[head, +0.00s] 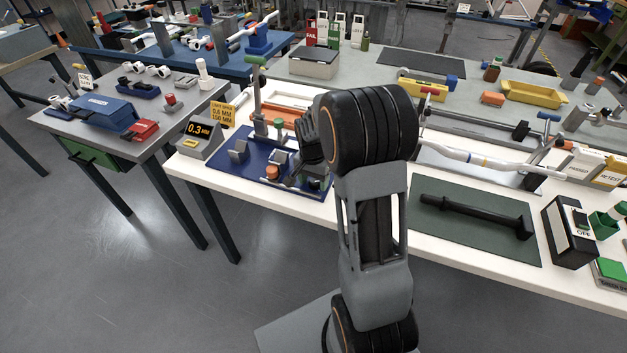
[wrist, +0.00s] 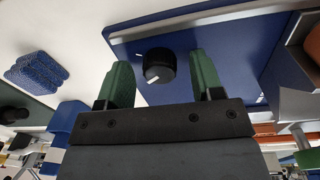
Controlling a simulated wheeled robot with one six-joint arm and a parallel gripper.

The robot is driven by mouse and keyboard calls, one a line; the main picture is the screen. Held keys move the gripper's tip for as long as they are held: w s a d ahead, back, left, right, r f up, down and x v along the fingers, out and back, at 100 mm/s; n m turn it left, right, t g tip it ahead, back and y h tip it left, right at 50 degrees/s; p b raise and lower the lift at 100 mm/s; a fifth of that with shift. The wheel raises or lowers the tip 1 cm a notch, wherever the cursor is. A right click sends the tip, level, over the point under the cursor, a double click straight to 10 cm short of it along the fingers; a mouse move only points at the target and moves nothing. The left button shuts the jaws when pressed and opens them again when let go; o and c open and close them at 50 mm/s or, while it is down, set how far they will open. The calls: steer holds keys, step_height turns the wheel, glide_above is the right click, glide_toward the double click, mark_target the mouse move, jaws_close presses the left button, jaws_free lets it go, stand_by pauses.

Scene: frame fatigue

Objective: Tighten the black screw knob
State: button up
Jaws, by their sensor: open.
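The black screw knob (wrist: 159,66) is a ribbed round cap with a white line on its face. In the wrist view it stands on a dark blue board (wrist: 215,43). My gripper (wrist: 161,78) is open, with one green finger to the left of the knob and one to the right. Gaps show on both sides, and I see no contact. How far down the fingers reach beside the knob is unclear. In the head view the board (head: 218,167) lies on the white bench, and my arm covers part of it; I cannot pick out the knob there.
An upright clamp post (head: 260,100) and an orange round piece (head: 272,172) are on the board, close to my wrist. A green mat with a black bar (head: 470,212) lies to the right.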

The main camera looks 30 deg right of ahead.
steer(key=c, duration=0.9)
steer(key=m, duration=0.4)
steer(key=shift+m, duration=0.3)
steer(key=shift+c, duration=0.2)
steer(key=o, duration=0.9)
steer(key=shift+o, duration=0.2)
